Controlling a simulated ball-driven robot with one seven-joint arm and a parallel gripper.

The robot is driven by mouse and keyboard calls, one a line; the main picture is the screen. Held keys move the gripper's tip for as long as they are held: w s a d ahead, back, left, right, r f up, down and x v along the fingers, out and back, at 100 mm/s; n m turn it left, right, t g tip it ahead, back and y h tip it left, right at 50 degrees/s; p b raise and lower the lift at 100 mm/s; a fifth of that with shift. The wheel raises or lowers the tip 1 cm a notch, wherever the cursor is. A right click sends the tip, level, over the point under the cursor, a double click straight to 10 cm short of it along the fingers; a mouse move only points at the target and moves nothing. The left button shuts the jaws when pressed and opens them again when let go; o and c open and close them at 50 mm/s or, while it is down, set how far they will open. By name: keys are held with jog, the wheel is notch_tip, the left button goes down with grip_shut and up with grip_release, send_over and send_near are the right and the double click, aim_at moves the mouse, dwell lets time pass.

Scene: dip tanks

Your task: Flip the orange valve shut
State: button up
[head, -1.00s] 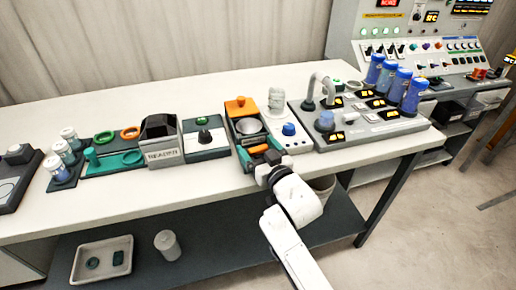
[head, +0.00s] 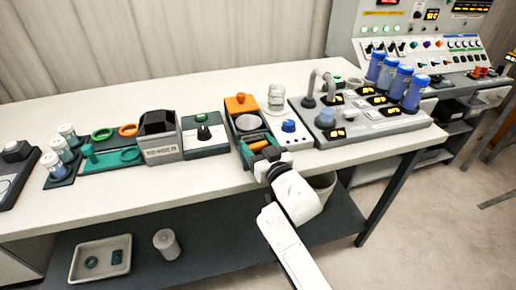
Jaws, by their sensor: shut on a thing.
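A dark unit (head: 234,124) stands near the table's front edge, with a round grey part (head: 248,123) in its middle. An orange block (head: 240,104) sits at its back end and an orange handle (head: 258,146) at its front end. I cannot tell for sure which orange part is the valve. My gripper (head: 263,158) is at the front end of the unit, shut on the orange handle. The fingers and my wrist hide part of the handle, so the exact grip is unclear.
A white box with a blue knob (head: 288,126) stands close on the right, beside a grey panel with blue cylinders (head: 411,94). A box with a green button (head: 201,117) and a grey reader (head: 160,150) stand left.

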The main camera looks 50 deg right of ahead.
jog(key=shift+w+a+f+m+g+h+b, duration=0.1)
jog(key=shift+f+m+g+h+b, duration=0.2)
jog(key=shift+b, duration=1.1)
jog(key=shift+f+m+g+h+b, duration=0.1)
jog(key=shift+m+h+b, duration=0.3)
jog(key=shift+b, duration=0.95)
jog(key=shift+r+m+g+h+b, duration=0.35)
jog(key=shift+m+g+h+b, duration=0.05)
jog(key=shift+h+b, duration=0.45)
jog(key=o, duration=1)
jog(key=shift+c, duration=0.2)
jog(key=v, duration=1.1)
jog(key=shift+b, duration=0.45)
